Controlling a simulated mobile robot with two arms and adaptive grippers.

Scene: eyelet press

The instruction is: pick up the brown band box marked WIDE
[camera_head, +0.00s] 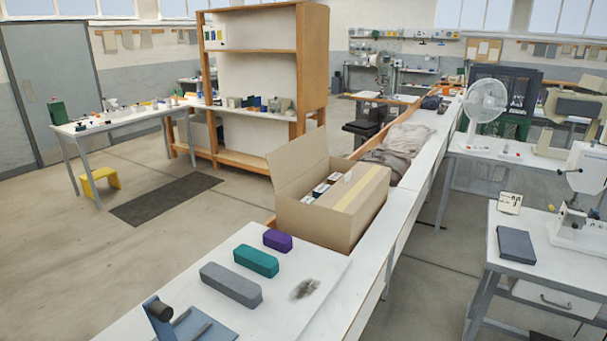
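No brown box marked WIDE can be made out. An open brown cardboard carton (318,222) stands on the long white bench with its flap raised. Several small white-topped boxes (321,188) sit inside it; their markings are too small to read and their sides are mostly hidden by the carton wall. Neither of my grippers is in view.
A blue device with a black knob (159,309) is at the bench's front edge. Crumpled grey cloth (403,145) lies behind the carton. A side table (510,240) stands at right, across a floor gap.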

